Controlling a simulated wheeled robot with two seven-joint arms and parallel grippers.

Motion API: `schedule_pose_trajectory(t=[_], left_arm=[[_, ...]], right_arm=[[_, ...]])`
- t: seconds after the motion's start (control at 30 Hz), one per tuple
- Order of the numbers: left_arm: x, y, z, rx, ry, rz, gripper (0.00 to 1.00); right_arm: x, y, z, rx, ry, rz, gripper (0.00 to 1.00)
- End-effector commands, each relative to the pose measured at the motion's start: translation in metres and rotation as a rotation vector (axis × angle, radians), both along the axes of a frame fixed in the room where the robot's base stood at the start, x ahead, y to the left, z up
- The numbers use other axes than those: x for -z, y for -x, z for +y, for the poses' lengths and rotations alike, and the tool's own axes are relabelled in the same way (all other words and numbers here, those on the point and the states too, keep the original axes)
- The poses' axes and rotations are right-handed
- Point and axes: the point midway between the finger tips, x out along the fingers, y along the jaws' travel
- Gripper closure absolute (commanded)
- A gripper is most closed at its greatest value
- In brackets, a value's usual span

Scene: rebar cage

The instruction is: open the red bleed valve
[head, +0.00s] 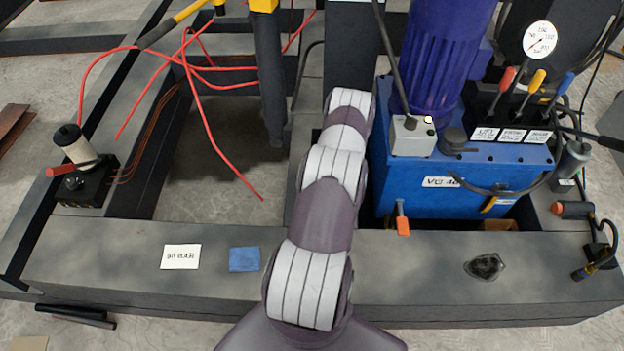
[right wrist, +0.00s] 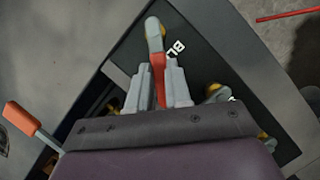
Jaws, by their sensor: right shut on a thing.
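The red bleed valve shows in the right wrist view as a red lever (right wrist: 158,68) with a grey, yellow-tipped end. It stands beside a dark plate with white lettering (right wrist: 173,49), partly hidden, that starts "BL". My right gripper (right wrist: 157,78) is shut on the red lever, one grey finger on each side. My left gripper is in neither view.
A blue power unit (head: 410,190) with a purple motor (head: 435,60) stands close right of the arm. Loose red hoses (head: 200,115) hang at the left. An orange-ended lever (right wrist: 25,118) sticks out left of my right gripper. A dark beam (head: 400,265) crosses the front.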

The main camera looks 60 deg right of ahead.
Motion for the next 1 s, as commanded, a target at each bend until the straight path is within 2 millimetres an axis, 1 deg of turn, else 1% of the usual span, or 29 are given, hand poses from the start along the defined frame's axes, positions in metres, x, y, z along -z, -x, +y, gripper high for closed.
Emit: schedule_pose_trajectory(t=[0.13, 0.47, 0.5, 0.53, 0.57, 0.8, 0.87, 0.97, 1.0], left_arm=[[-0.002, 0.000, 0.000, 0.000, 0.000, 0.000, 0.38], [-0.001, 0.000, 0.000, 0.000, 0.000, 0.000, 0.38], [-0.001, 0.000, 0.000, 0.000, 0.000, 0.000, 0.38], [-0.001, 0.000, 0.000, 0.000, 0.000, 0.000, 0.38], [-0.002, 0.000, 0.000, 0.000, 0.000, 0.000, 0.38], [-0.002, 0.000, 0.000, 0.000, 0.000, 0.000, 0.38], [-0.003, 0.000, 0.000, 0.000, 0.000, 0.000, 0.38], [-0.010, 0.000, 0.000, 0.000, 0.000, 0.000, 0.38], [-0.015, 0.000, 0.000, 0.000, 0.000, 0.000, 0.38]], right_arm=[[-0.001, 0.006, -0.003, 0.001, 0.003, -0.001, 1.00], [0.000, 0.006, -0.003, 0.001, 0.002, -0.002, 1.00], [0.000, 0.006, -0.003, 0.001, 0.002, -0.002, 0.69], [0.000, 0.006, -0.003, 0.000, 0.002, -0.001, 0.59], [0.000, 0.006, -0.003, 0.000, 0.002, -0.001, 0.55], [0.000, 0.006, -0.002, 0.000, 0.000, -0.001, 0.55], [-0.003, 0.006, -0.002, 0.000, 0.001, -0.001, 0.55], [-0.016, 0.006, -0.003, 0.000, 0.001, -0.001, 0.55], [-0.025, 0.006, -0.003, 0.000, 0.002, -0.001, 0.55]])
